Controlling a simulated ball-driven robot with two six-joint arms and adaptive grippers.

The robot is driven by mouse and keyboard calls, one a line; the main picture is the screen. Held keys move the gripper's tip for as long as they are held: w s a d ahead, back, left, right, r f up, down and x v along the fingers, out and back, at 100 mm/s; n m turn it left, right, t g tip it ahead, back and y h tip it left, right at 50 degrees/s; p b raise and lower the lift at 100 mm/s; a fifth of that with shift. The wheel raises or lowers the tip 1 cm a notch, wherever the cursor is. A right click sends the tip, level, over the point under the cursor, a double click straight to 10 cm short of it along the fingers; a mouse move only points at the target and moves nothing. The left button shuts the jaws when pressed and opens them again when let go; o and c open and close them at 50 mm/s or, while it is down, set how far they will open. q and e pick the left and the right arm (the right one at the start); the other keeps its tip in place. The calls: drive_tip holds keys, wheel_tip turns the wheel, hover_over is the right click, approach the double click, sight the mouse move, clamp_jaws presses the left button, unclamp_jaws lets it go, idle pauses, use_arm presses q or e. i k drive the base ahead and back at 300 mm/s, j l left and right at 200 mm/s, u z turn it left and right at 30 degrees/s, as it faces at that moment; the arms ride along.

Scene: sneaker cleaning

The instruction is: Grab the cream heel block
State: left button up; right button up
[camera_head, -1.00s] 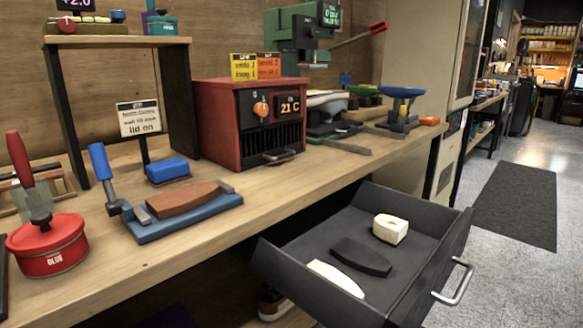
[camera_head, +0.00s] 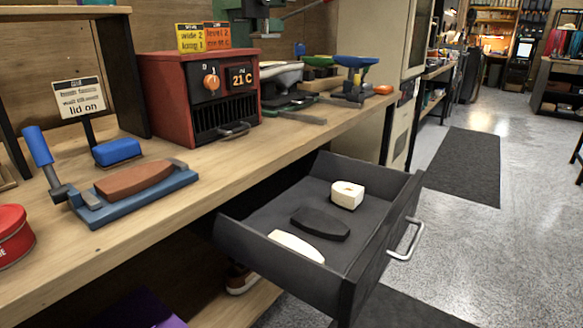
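The cream heel block (camera_head: 347,194) is a small, chunky off-white block with a dark mark on its top. It lies in the far part of an open dark grey drawer (camera_head: 281,277). A black sole-shaped piece (camera_head: 320,224) lies in the middle of the drawer, nearer than the block and apart from it. A flat cream sole-shaped piece (camera_head: 297,246) lies near the drawer's front left wall. Neither of my grippers shows in the view.
The drawer's metal handle (camera_head: 407,240) faces right. On the wooden bench (camera_head: 160,215) stand a red heater box (camera_head: 172,95), a blue clamp board with a brown sole (camera_head: 134,179) and a red tin (camera_head: 12,235). The floor right of the drawer is clear around a dark mat (camera_head: 465,165).

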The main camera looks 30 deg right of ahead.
sight(348, 197)
drive_tip(key=z, duration=1.55)
